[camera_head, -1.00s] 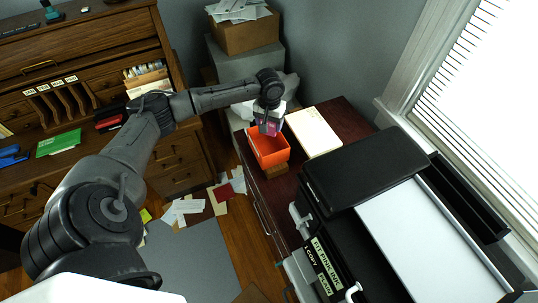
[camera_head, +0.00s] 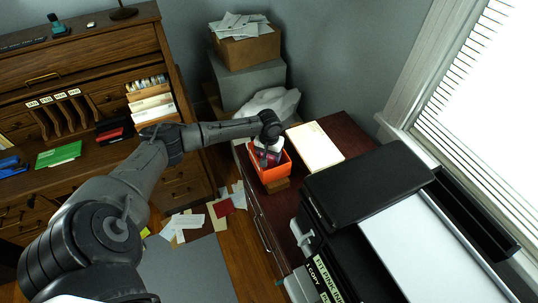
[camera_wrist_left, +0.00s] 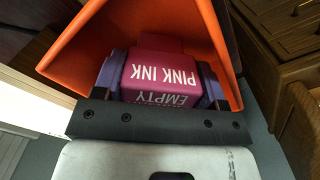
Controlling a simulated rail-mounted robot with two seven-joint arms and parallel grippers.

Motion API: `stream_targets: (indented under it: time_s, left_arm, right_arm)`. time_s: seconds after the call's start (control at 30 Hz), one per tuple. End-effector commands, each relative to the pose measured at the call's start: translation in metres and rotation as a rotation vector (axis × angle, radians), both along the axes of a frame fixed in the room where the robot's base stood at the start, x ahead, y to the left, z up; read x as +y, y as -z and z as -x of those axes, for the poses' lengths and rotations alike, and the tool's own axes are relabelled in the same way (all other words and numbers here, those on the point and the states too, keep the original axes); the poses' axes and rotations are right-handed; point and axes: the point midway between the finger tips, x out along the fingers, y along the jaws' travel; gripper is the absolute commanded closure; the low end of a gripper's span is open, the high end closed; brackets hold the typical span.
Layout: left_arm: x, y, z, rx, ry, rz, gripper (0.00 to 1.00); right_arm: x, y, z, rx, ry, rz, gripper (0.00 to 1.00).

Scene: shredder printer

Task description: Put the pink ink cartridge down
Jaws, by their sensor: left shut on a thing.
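The pink ink cartridge (camera_wrist_left: 160,78), labelled "PINK INK EMPTY", is held between the fingers of my left gripper (camera_wrist_left: 160,88) in the left wrist view. In the head view my left gripper (camera_head: 268,152) is over the orange bin (camera_head: 270,174), with its fingers and the cartridge at the bin's opening. The bin's orange wall (camera_wrist_left: 85,38) surrounds the cartridge in the wrist view. The bin's floor is hidden. My right gripper does not show.
The bin stands on a dark red-brown cabinet (camera_head: 335,128), beside a cream folder (camera_head: 314,147). A black printer (camera_head: 365,180) is at the right. A white plastic bag (camera_head: 272,103) lies behind the bin. Papers (camera_head: 185,225) litter the floor.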

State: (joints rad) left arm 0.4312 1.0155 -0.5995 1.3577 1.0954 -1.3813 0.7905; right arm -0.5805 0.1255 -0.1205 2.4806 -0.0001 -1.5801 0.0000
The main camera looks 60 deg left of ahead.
Motion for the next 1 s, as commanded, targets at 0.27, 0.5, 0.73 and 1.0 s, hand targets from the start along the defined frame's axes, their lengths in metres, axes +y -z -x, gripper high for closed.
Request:
stream_targets:
  time_s: [0.27, 0.5, 0.73, 1.0]
  left_arm:
    - [0.0, 0.0, 0.0, -0.001, 0.0, 0.001, 0.82]
    - [0.0, 0.002, 0.0, -0.001, 0.001, 0.0, 0.24]
    - [0.0, 0.0, 0.0, -0.002, 0.001, -0.001, 0.24]
    - [0.001, -0.04, -0.001, -0.004, 0.002, -0.001, 0.24]
  right_arm:
    - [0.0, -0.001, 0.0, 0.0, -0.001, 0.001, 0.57]
    - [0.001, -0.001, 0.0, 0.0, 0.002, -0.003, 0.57]
    - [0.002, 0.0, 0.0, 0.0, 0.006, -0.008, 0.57]
    - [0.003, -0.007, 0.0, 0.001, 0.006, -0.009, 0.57]
